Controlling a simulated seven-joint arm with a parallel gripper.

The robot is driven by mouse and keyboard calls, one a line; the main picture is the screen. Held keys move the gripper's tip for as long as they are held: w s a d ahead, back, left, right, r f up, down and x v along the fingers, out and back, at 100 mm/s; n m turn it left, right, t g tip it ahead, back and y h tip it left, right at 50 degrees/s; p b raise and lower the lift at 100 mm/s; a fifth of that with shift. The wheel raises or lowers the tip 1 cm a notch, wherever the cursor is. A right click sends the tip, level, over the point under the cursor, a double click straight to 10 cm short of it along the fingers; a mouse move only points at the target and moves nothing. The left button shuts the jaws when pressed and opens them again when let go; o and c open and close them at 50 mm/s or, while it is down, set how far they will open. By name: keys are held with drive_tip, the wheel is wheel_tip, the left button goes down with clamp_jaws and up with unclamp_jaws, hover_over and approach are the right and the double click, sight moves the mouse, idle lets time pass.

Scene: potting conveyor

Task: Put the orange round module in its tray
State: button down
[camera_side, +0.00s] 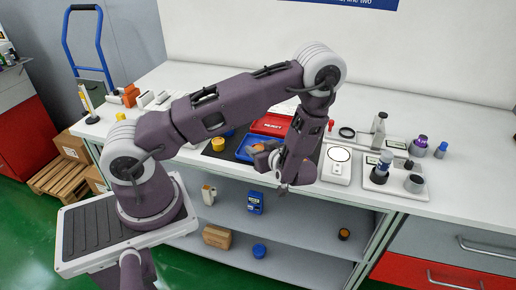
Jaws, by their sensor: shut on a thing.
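My gripper (268,154) is over the black mat at the bench's front, partly hidden by my own wrist. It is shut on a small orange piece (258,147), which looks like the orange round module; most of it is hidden. It shows in front of a blue tray (241,154), and I cannot tell whether it touches the tray. A red tray (272,124) marked REJECT lies behind the blue one. A yellow-orange round piece (218,144) sits on the mat to the left.
A white scale (337,166) with a round plate stands right of my wrist. Further right is a grey fixture (405,187) with a bottle (383,166). The back right of the white bench (450,118) is clear.

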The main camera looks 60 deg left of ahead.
drive_tip(key=c, duration=1)
unclamp_jaws()
drive_tip(key=shift+o, duration=0.2)
drive_tip(key=shift+r, duration=0.1)
drive_tip(key=v, duration=1.2)
drive_tip(key=w+d+r+m+t+h, duration=0.6)
drive_tip(key=w+d+r+t+h, duration=0.2)
drive_tip(key=w+d+r+h, duration=0.65)
drive_tip(key=s+d+r+m+h, duration=0.25)
drive_tip(key=s+r+m, duration=0.45)
drive_tip(key=s+r, duration=0.55)
drive_tip(key=s+a+f+m+g+y, duration=0.1)
drive_tip(key=s+a+f+m, duration=0.1)
drive_tip(key=s, duration=0.8)
drive_tip(key=s+a+f+m+g+y, duration=0.1)
drive_tip(key=s+a+f+m+y, duration=0.1)
drive_tip(key=s+a, duration=0.3)
drive_tip(key=s+m, duration=0.1)
drive_tip(key=s, duration=0.3)
drive_tip(key=shift+s+a, duration=0.2)
drive_tip(key=shift+s, duration=0.15)
drive_tip(key=shift+f, duration=0.15)
